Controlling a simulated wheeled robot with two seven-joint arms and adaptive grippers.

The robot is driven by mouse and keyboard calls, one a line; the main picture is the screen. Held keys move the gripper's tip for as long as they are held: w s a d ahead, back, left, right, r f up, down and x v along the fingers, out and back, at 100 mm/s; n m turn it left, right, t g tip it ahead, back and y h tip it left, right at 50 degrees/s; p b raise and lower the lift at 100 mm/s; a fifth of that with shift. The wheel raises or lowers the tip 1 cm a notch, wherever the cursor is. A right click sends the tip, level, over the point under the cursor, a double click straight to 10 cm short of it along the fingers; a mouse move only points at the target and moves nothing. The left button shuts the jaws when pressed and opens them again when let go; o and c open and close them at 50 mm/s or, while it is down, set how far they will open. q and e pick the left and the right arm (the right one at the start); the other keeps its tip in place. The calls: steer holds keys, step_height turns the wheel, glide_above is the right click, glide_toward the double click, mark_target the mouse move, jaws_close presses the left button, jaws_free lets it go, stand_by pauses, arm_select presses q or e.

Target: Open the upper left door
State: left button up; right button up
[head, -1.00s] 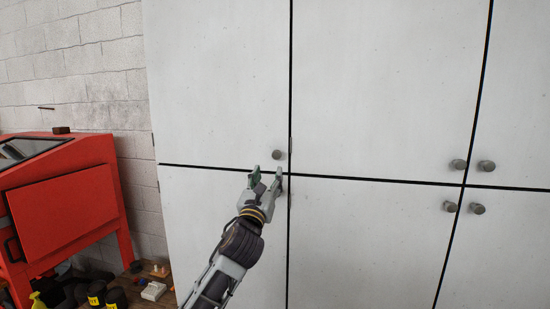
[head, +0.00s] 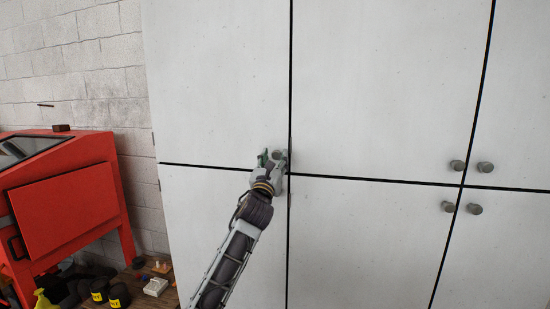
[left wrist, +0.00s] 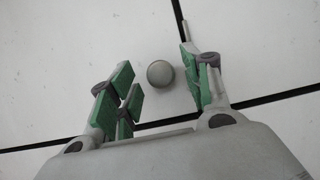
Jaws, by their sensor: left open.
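The upper left door (head: 215,80) is a pale grey panel, shut flush with its neighbours. Its round grey knob (head: 278,155) sits near its lower right corner. In the left wrist view the knob (left wrist: 160,74) lies between the green-padded fingers, with a gap on both sides. My left gripper (head: 273,157) is open around the knob at the door's lower right corner; it also shows in the left wrist view (left wrist: 160,88). My right gripper is not in view.
Other shut cabinet doors fill the right, with several knobs near one seam, such as this knob (head: 457,165). A red cabinet (head: 70,195) stands at the left by a white block wall (head: 75,70). Small items, including a white box (head: 155,287), lie at the lower left.

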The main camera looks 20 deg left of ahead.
arm_select(q)
steer(key=shift+w+r, duration=0.15)
steer(key=shift+w, duration=0.1)
jaws_close()
stand_by(0.3)
